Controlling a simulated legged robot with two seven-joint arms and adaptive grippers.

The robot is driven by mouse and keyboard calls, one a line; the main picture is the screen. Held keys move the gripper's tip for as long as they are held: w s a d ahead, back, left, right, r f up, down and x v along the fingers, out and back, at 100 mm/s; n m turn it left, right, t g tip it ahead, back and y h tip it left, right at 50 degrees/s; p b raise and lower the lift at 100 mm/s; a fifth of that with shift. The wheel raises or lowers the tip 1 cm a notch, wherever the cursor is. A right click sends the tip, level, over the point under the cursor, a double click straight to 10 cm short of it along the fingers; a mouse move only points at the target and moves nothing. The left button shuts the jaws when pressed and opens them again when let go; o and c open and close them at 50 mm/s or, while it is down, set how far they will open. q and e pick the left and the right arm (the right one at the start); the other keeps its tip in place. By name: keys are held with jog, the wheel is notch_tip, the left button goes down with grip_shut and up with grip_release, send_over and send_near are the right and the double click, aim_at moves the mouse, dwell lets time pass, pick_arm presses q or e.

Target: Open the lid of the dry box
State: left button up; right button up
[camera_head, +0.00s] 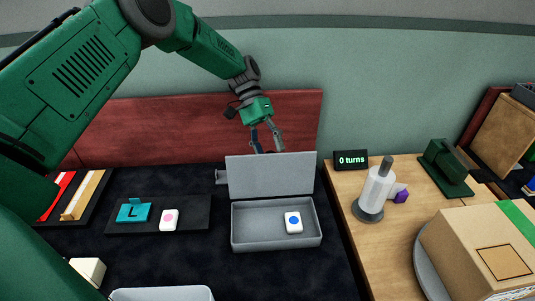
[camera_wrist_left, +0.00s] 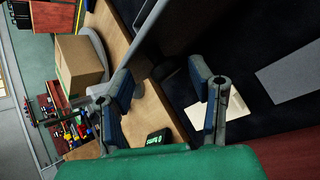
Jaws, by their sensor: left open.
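The dry box (camera_head: 235,239) is a shallow grey tray on the dark mat in the head view. Its flat grey lid (camera_head: 270,176) stands raised, nearly upright, along the box's back edge. A white block with a blue dot (camera_head: 293,221) lies inside the box, toward its right. My left gripper (camera_head: 265,143) points down at the lid's top edge, with its fingertips partly hidden by the lid. In the left wrist view, its two fingers (camera_wrist_left: 162,80) are spread apart with nothing clearly held between them. Whether they touch the lid cannot be told. My right gripper is not in view.
Left of the box, a dark tray (camera_head: 190,216) bears a teal L-marked piece (camera_head: 134,211) and a white block with a pink dot (camera_head: 169,220). On the wooden table at right are a "0 turns" display (camera_head: 350,160), a white cylinder device (camera_head: 375,188) and a cardboard box (camera_head: 470,245).

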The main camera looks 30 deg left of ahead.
pick_arm(q)
notch_tip(320, 180, up, 7)
jog(key=shift+a+r, duration=0.2)
jog(key=shift+a, duration=0.25)
jog(key=shift+d+r, duration=0.1)
jog(key=shift+d, duration=0.15)
